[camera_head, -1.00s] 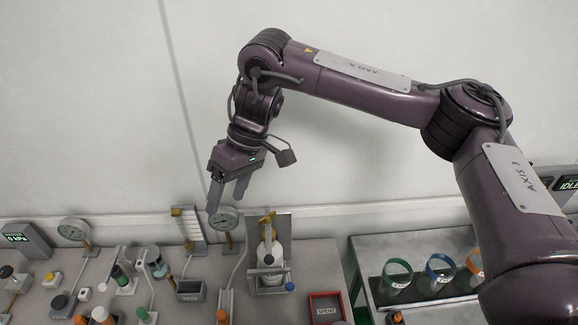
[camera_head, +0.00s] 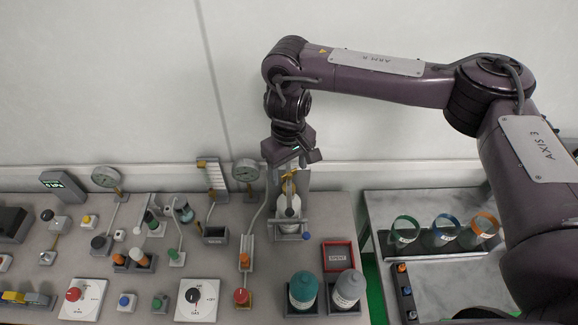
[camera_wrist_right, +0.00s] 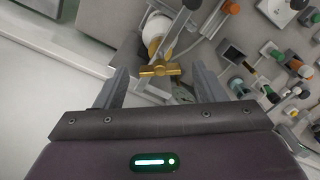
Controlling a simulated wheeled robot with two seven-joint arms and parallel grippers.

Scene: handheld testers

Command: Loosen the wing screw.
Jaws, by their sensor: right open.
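The brass wing screw (camera_head: 289,174) sits at the top of a grey clamp stand (camera_head: 304,235) that holds a white bottle (camera_head: 288,207). In the right wrist view the wing screw (camera_wrist_right: 160,69) shows as a gold bar lying across the gap between the fingers. My right gripper (camera_head: 287,181) is above the stand, pointing down, with the screw below and between its fingers. In the right wrist view the right gripper (camera_wrist_right: 163,78) is open and empty, and neither finger appears to touch the screw. My left gripper is not in view.
A red tray (camera_head: 338,256) and two capped bottles (camera_head: 303,291) are in front. Several knobs and buttons crowd the bench to the left.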

